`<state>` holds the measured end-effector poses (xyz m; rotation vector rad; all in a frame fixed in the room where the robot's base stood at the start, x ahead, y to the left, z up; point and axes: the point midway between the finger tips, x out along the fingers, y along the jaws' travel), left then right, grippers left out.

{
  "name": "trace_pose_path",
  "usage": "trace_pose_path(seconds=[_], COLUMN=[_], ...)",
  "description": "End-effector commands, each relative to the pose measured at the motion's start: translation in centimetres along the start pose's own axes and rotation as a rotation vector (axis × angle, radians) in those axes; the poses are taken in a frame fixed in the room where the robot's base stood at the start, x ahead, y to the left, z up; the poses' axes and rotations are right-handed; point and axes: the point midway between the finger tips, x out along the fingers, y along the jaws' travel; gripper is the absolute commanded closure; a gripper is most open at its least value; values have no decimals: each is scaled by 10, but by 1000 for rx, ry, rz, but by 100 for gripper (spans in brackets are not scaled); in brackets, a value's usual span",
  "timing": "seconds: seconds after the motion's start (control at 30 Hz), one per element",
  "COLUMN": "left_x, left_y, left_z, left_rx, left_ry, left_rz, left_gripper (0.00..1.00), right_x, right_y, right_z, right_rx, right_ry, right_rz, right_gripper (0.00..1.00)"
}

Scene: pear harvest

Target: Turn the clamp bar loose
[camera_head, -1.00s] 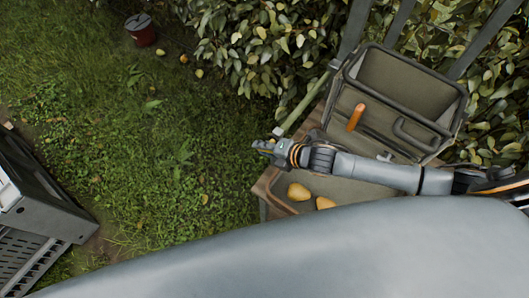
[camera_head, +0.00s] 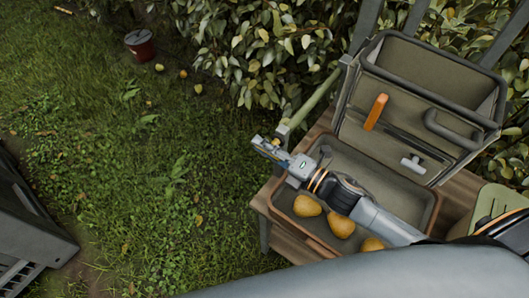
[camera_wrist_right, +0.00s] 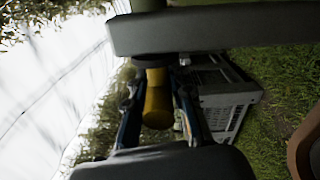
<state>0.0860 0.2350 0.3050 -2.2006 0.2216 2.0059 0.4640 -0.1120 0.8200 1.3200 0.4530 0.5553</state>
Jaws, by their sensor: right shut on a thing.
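My right gripper (camera_head: 268,148) is at the left end of the work table, by the lower end of an olive-green pole (camera_head: 312,98). In the right wrist view the two fingers of my right gripper (camera_wrist_right: 157,112) are closed around a short yellow cylinder (camera_wrist_right: 157,100), which looks like the clamp bar's grip. It sits under a dark grey-green beam (camera_wrist_right: 215,30). In the head view the gripper hides most of the cylinder; I cannot tell how far it is turned. My left gripper is not in view.
A tray (camera_head: 429,213) with several yellow pears (camera_head: 307,206) lies under my right arm. An open tool case (camera_head: 490,125) with an orange-handled tool (camera_head: 376,112) stands behind it. A red bucket (camera_head: 141,45) stands on the grass. A dense hedge borders the back; grass on the left is open.

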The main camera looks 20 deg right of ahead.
Motion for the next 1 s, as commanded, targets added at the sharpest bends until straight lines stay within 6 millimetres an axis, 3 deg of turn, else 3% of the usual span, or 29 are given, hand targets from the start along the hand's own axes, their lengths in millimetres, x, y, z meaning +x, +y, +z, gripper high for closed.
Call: trace_pose_path(seconds=[0.47,0.5,0.6,1.0], left_x=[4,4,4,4], left_y=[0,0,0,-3], left_z=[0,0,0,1], left_rx=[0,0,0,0], left_ry=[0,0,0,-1], left_rz=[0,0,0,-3], left_gripper=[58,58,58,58], right_x=[0,0,0,-6], right_y=[1,1,1,0], right_z=[1,1,1,0], right_rx=[0,0,0,2], right_ry=[-5,-5,-5,-4], right_rz=[13,13,13,11], right_gripper=[100,74,55,55])
